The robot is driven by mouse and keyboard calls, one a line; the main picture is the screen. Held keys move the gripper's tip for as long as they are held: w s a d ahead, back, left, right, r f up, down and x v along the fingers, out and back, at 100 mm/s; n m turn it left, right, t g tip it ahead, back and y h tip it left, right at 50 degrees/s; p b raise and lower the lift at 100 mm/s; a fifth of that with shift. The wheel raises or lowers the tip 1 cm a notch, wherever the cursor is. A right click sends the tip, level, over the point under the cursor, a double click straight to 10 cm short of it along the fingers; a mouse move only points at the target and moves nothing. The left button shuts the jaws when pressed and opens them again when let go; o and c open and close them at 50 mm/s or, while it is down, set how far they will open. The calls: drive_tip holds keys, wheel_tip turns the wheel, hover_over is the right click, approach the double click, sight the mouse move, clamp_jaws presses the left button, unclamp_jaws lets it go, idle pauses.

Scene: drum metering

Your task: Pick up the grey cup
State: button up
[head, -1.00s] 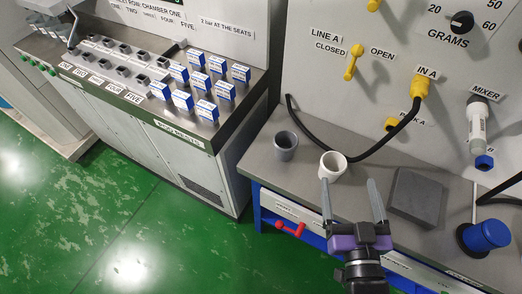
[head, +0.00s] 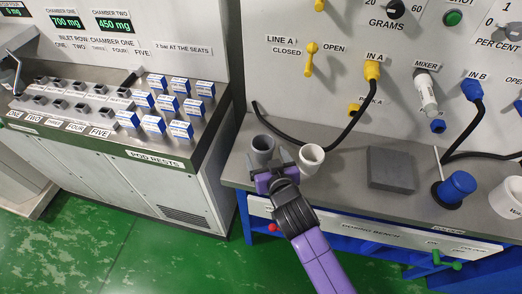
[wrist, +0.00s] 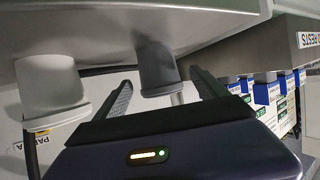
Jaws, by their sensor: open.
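The grey cup (head: 263,146) stands upright on the steel bench, left of the white cup (head: 311,157). My gripper (head: 268,163) is open and empty, low at the near side of the grey cup and partly covering its lower part. In the wrist view, which looks upside down, the grey cup (wrist: 157,68) shows ahead between the two spread fingers of my gripper (wrist: 160,78). The white cup (wrist: 46,84) is outside the fingers, to the left. I cannot tell whether a finger touches the grey cup.
A black hose (head: 333,146) runs behind the cups to the panel. The pod rest counter (head: 170,150) with blue-and-white boxes is at left, across a gap.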

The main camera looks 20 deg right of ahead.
sight(261, 144)
drive_tip(key=shift+p+x, duration=0.3)
drive_tip(key=shift+x, duration=2)
drive_tip(key=shift+d+r, duration=0.1)
drive_tip(key=c, duration=1.4)
drive_tip(key=shift+r, duration=0.1)
drive_tip(key=shift+c, duration=0.2)
